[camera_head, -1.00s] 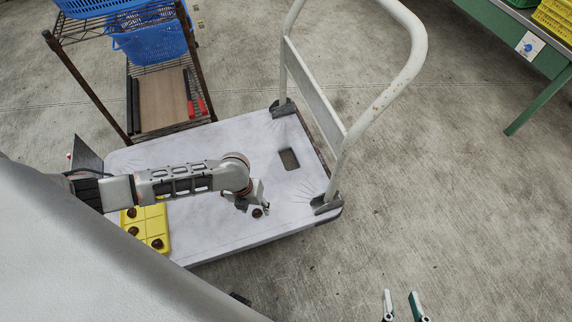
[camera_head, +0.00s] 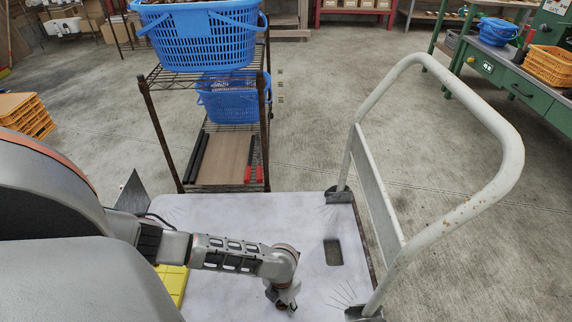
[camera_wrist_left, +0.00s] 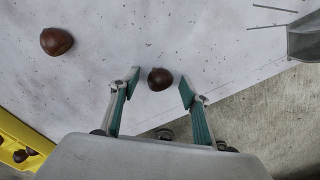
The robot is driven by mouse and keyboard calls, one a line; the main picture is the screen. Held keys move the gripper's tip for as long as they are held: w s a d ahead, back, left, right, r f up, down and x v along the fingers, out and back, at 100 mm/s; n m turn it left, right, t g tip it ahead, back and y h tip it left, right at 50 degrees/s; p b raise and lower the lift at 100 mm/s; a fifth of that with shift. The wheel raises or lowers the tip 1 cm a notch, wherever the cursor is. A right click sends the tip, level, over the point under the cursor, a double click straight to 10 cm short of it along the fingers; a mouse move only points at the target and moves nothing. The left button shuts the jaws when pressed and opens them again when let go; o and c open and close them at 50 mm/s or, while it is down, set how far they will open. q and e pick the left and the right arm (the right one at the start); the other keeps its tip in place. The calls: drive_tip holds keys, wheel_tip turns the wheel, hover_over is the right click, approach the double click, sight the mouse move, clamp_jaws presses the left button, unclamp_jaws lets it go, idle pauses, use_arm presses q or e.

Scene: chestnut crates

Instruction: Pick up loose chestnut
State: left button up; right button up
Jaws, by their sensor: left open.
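A brown chestnut (camera_wrist_left: 160,79) lies on the white trolley deck (camera_wrist_left: 105,40), between the spread fingertips of my left gripper (camera_wrist_left: 159,87) in the left wrist view. A gap shows on each side of it. A second loose chestnut (camera_wrist_left: 56,41) lies farther left on the deck. In the head view my left gripper (camera_head: 283,303) points down over the deck (camera_head: 240,209); no chestnut can be made out there. It is open and empty. My right gripper is out of view.
A yellow crate (camera_head: 172,283) is partly hidden by my left arm; chestnuts show in it in the wrist view (camera_wrist_left: 12,128). The trolley's handle (camera_head: 508,150) rises on the right. A wire rack (camera_head: 152,125) with blue baskets (camera_head: 205,38) stands behind. The deck's far side is clear.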

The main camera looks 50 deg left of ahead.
use_arm(q)
drive_tip(key=shift+w, duration=0.15)
drive_tip(key=shift+r, duration=0.1)
drive_tip(key=c, duration=0.9)
drive_tip(key=shift+c, duration=0.2)
